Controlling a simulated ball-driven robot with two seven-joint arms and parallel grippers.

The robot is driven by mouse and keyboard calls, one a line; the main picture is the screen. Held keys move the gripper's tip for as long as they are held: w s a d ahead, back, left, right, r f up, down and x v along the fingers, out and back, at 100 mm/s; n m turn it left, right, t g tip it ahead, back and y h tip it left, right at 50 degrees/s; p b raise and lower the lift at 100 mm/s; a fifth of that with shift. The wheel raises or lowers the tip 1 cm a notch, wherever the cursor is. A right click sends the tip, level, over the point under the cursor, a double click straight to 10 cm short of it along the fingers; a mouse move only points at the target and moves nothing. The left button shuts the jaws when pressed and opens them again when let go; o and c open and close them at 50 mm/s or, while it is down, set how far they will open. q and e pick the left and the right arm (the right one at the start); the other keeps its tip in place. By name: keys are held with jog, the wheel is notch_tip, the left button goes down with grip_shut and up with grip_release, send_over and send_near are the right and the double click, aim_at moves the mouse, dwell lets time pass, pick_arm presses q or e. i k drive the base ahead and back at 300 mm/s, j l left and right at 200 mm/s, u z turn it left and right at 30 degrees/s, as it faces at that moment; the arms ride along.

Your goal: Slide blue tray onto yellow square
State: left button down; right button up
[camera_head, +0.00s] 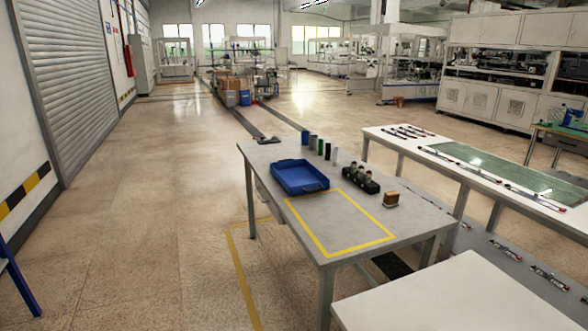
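The blue tray (301,188) is a shallow open box and looks empty. It lies flat on the grey table (268,158), at the upper left of the yellow square. The yellow square (322,246) is a taped outline on the table top, nearer to me and to the right of the tray. The tray's near edge is close to the outline's far left corner; I cannot tell whether they touch. The area inside the outline looks bare. Neither of my grippers is in view.
Right of the tray stand a black holder with bottles (361,179), a small brown block (391,199) and several cylinders (313,142). A dark tool (268,140) lies at the far edge. A white table (440,300) is at front right.

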aim_at(298, 176)
jog(key=i+j+z, duration=0.35)
jog(key=i+j, duration=0.15)
jog(key=i+j+z, duration=0.3)
jog(key=i+j, duration=0.15)
jog(key=j, duration=0.3)
jog(key=i+j+z, duration=0.2)
jog(key=j, duration=0.15)
jog(key=i+j+z, duration=0.15)
jog(key=j, duration=0.25)
jog(key=i+j+z, duration=0.15)
jog(key=j, duration=0.25)
